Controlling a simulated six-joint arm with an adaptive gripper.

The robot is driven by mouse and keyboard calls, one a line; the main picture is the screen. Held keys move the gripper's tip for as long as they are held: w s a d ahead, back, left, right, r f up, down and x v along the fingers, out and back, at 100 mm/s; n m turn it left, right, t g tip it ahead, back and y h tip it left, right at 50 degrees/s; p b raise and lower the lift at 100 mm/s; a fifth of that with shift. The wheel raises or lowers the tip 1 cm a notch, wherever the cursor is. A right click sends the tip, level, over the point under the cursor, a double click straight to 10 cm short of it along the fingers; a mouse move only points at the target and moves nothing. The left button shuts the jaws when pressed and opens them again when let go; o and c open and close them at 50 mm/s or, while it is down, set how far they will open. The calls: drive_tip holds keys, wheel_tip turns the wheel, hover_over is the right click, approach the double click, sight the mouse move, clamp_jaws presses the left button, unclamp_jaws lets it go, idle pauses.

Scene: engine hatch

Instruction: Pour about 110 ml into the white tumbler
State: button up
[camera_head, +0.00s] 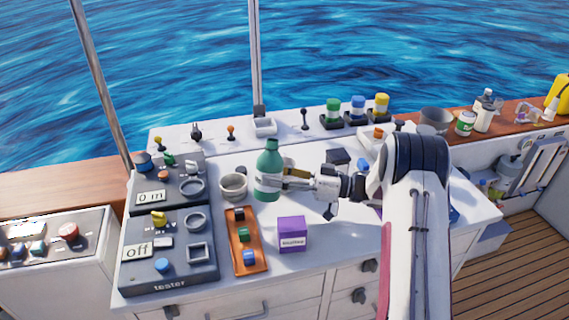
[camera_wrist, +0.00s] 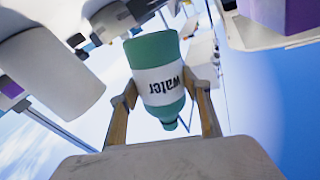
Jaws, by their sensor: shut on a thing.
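A green bottle (camera_head: 268,165) stands upright on the white worktop or just above it; I cannot tell which. In the wrist view the bottle (camera_wrist: 158,85) appears upside down, with a white "water" label. My gripper (camera_head: 270,183) is shut on the bottle from the right, with a finger on each side in the wrist view (camera_wrist: 162,100). The white tumbler (camera_head: 233,184) stands upright just left of the bottle, apart from it. A large pale cylinder at the left of the wrist view (camera_wrist: 50,72) looks like the tumbler. Its contents are not clear.
A purple box (camera_head: 291,233) stands in front of the bottle. An orange tray (camera_head: 245,258) with small blocks lies in front of the tumbler. A dark tester panel (camera_head: 168,245) is at left. Coloured-lid jars (camera_head: 333,112) stand behind. A grey bowl (camera_head: 436,116) is at right.

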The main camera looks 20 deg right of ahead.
drive_tip(key=shift+f+n+g+h, duration=0.1)
drive_tip(key=shift+n+g+h, duration=0.2)
drive_tip(key=shift+n, duration=1.2)
drive_tip(key=shift+d, duration=0.1)
